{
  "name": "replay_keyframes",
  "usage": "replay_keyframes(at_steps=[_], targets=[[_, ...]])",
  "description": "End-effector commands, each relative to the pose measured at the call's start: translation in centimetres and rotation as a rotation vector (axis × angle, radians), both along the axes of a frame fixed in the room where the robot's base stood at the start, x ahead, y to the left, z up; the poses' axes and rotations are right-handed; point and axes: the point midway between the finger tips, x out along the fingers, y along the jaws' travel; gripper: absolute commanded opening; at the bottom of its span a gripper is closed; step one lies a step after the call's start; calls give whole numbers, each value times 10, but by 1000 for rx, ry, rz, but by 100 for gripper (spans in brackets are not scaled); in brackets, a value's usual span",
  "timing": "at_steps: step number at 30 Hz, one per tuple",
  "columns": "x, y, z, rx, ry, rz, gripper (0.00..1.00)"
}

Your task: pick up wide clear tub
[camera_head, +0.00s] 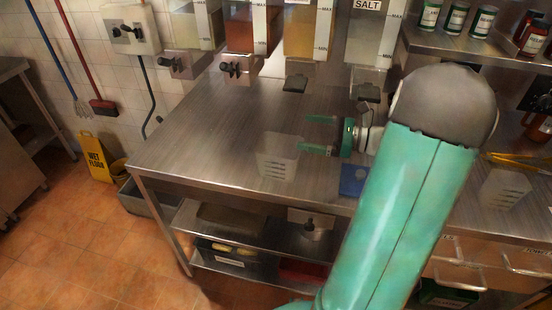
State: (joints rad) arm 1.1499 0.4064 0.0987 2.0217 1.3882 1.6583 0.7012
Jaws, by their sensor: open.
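A wide clear tub (278,164) stands upright on the steel table, near its front edge. It is see-through, with small dark markings low on its front. My gripper (306,134) reaches in from the right with its green fingers spread, pointing left. The fingers are open with nothing between them. The lower finger overlaps the tub's upper right side in this view; I cannot tell whether it touches. My green arm covers the table to the right of the gripper.
The steel table (190,130) is clear to the left. Dispensers, including an orange one (302,30), hang along the back. A blue item (352,181) lies right of the tub. Another clear container (502,190) stands far right. A yellow wet-floor sign (95,157) stands on the floor.

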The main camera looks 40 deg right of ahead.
Motion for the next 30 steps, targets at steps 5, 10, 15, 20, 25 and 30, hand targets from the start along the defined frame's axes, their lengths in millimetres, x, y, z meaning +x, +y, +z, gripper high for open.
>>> replay_keyframes(at_steps=[5,10,15,20,25,30], targets=[[-1,-7,-20,25,-5,-17,100],[-1,-5,-53,24,-3,-12,100],[0,-4,-76,20,-5,-10,100],[5,1,-80,17,-6,-7,100],[26,19,-80,16,-6,-4,100],[49,38,-80,16,-7,-6,100]])
